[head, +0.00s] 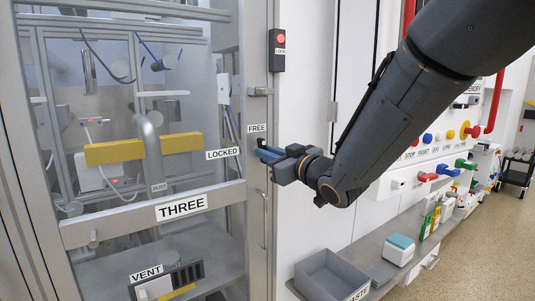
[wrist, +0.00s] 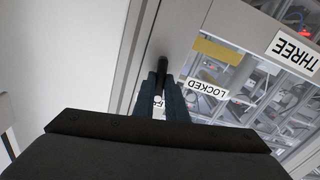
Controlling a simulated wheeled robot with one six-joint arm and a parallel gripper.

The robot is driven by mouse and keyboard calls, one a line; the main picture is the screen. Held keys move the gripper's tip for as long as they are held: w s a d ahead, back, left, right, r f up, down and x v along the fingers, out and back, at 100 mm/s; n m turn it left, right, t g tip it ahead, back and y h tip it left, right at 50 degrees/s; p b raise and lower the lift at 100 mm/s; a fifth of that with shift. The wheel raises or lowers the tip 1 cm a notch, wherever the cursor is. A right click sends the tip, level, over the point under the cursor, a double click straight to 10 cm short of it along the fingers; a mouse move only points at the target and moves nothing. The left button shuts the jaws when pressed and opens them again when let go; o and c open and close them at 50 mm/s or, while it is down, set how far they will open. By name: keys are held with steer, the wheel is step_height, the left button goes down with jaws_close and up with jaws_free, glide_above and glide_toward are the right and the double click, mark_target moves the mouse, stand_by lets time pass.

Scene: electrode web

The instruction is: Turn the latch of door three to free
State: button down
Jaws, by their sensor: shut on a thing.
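Door three is a framed glass door (head: 182,207) on the left in the head view, with a THREE label. Its latch is on the right-hand frame, mostly hidden by my gripper (head: 264,153). The FREE label (head: 257,128) is just above the fingers, and the LOCKED label (head: 223,154) is to their left. In the wrist view my gripper (wrist: 163,78) is shut on the dark latch (wrist: 162,65), whose end shows between the fingertips. The LOCKED label (wrist: 207,88) is right of the fingers there. I cannot tell the latch's exact angle.
A door handle bar (head: 265,218) runs below the latch. A lock box with a red button (head: 279,50) is above right. A grey waste bin (head: 332,276) stands on the bench at lower right. A wall panel with coloured knobs (head: 450,134) is behind my arm.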

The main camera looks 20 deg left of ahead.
steer(key=shift+m, duration=1)
steer(key=c, duration=1.8)
jaws_free()
steer(key=shift+d, duration=0.1)
steer(key=b+v, duration=0.2)
steer(key=v, duration=0.5)
steer(key=shift+s+d, duration=0.2)
steer(key=shift+s, duration=0.1)
